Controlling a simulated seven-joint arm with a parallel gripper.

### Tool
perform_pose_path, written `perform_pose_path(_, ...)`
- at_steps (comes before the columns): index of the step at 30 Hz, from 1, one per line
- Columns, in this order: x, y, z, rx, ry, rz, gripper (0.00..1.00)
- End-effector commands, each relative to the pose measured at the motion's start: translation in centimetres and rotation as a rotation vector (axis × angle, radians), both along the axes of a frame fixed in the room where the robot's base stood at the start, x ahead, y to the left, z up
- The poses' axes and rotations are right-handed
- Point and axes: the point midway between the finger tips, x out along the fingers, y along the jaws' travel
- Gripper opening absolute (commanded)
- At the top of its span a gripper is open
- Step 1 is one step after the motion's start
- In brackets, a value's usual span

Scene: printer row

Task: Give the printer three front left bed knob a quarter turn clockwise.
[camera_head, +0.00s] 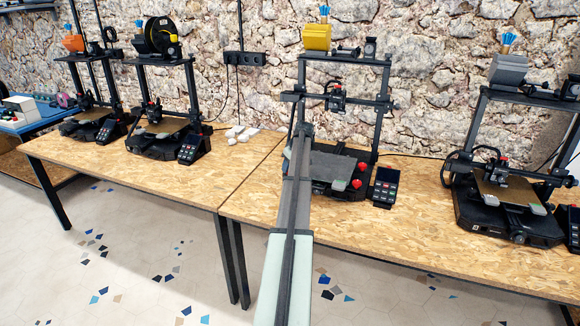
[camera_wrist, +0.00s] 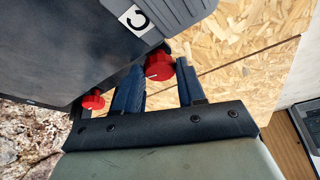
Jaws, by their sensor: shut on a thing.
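Printer three (camera_head: 340,167) is the dark printer behind my arm in the head view, with two red knobs (camera_head: 357,183) showing at its right. In the wrist view its dark underside or side (camera_wrist: 75,50) carries a white label (camera_wrist: 137,18) with a rotated 3. A red bed knob (camera_wrist: 158,65) by the labelled end, the front left one, sits between the two dark fingers of my gripper (camera_wrist: 160,72), which is shut on it. Another red knob (camera_wrist: 92,102) lies further left, apart from the fingers. The head view hides the held knob and fingertips behind my arm.
The wooden table (camera_head: 255,205) carries printers on both sides: two at the left (camera_head: 165,135) and one at the right (camera_head: 510,205). A control box (camera_head: 384,187) stands right of printer three.

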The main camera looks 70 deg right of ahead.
Motion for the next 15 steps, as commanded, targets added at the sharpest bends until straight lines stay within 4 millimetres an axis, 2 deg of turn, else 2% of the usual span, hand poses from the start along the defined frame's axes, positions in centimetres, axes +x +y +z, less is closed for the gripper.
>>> perform_pose_path(8,-0.05,0.0,0.01,-0.001,0.0,-0.006,0.09)
perform_pose_path(9,-0.05,0.0,0.01,-0.001,0.0,-0.006,0.41)
perform_pose_path(15,-0.03,0.0,0.01,0.0,0.0,-0.004,0.6)
